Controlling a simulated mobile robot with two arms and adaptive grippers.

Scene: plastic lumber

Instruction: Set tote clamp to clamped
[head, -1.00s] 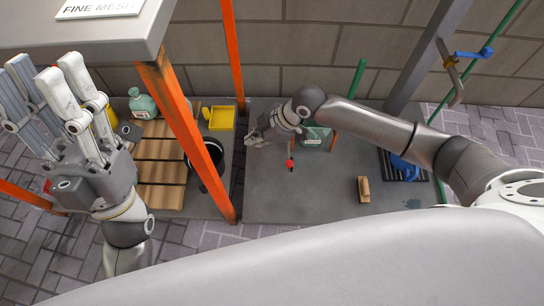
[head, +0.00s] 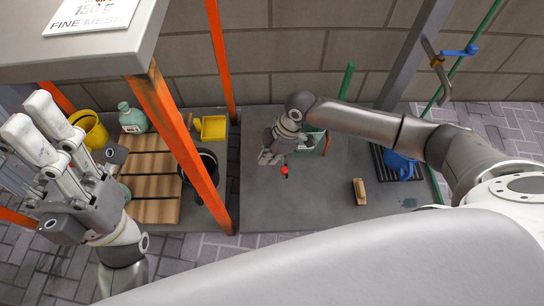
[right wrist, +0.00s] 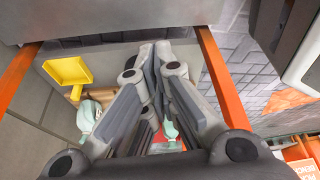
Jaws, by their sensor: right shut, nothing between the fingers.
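A small dark part with a red tip (head: 285,170) stands on the grey bench top (head: 300,207); it may be the tote clamp's handle, but its setting is too small to read. My right gripper (head: 268,158) is shut and empty, just left of and slightly beyond the red tip in the head view; I cannot tell if they touch. A pale green container (head: 310,139), perhaps the tote, is partly hidden behind my right arm. In the right wrist view the shut fingers (right wrist: 150,62) fill the middle. My left gripper (head: 35,120) is open and empty at the left.
A brush (head: 360,191) and a blue jug (head: 398,165) lie to the right. A black bucket (head: 207,165), yellow tray (head: 213,128) and wooden slats (head: 152,185) are at left.

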